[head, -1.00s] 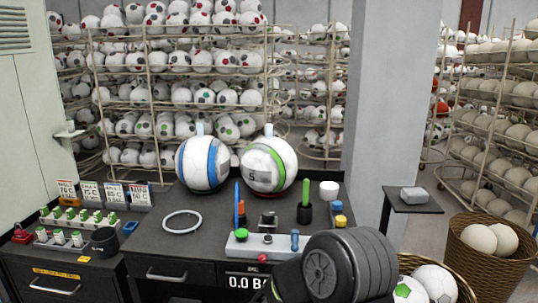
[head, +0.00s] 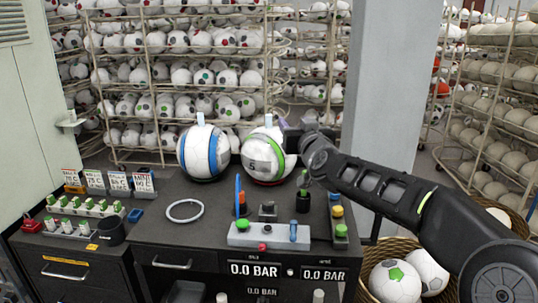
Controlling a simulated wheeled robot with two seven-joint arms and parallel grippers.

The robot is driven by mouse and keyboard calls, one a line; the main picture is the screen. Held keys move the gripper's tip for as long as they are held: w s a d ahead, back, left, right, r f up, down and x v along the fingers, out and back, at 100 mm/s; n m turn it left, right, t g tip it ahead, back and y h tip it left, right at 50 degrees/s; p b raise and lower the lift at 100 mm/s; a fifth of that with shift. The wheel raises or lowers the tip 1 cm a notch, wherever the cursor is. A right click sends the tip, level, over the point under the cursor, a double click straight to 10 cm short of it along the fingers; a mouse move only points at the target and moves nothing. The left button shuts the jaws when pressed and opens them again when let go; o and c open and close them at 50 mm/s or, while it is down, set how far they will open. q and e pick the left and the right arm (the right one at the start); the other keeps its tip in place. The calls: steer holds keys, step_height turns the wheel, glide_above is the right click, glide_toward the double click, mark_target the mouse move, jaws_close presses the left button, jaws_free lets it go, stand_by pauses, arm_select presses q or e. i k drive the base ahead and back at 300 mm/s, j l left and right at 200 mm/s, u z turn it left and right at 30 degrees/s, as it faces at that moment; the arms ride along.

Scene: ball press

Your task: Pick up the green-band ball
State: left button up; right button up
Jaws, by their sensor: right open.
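The green-band ball (head: 262,158) is white with a green stripe down its right side. It stands on the dark workbench, with a short pale stem (head: 268,120) on top. My right gripper (head: 283,122) is open at the ball's upper right, close to the stem. Its fingers are small and dark here, and I cannot tell whether they touch the ball. My right arm reaches in from the lower right. The blue-band ball (head: 203,153) stands just left of the green-band ball. My left gripper is not in view.
A pale control block (head: 268,235) with buttons and pen holders stands in front of the balls. A white ring (head: 185,210) lies at left. Wire racks (head: 180,75) of balls fill the back. A wicker basket (head: 372,248) of balls stands at lower right.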

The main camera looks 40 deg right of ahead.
mark_target(262, 156)
steer(key=i+l, duration=0.3)
steer(key=i, duration=0.15)
steer(key=i+l, duration=0.3)
steer(key=i, duration=0.15)
